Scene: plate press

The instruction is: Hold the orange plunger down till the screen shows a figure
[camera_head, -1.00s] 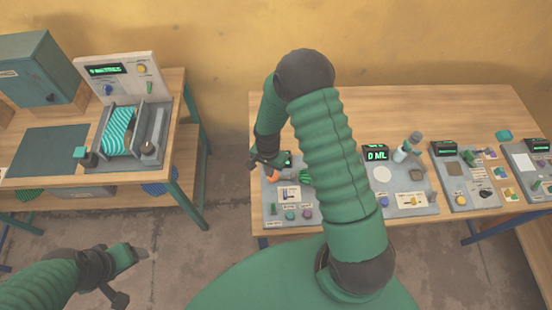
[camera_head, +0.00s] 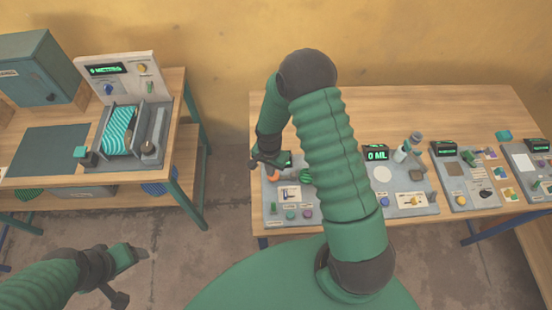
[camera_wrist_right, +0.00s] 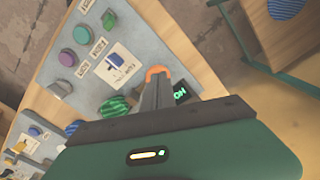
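The orange plunger (camera_wrist_right: 157,72) shows in the right wrist view as an orange arc just beyond my right fingertips. In the head view the plunger (camera_head: 272,175) is a small orange spot on the left plate of the right table. My right gripper (camera_head: 264,162) is over it; in the right wrist view its grey fingers (camera_wrist_right: 155,88) are together and overlap the plunger. Contact and depth of press cannot be told. A dark screen with green characters (camera_wrist_right: 180,94) is partly hidden behind the fingers; I cannot read it fully. My left gripper (camera_head: 126,256) hangs over the floor, away from everything.
A green striped ball (camera_wrist_right: 115,105), a green button (camera_wrist_right: 81,34) and a purple button (camera_wrist_right: 67,58) sit near the plunger. A plate with a "0 ML" screen (camera_head: 376,155) stands to the right. A left bench holds a striped roll machine (camera_head: 117,130).

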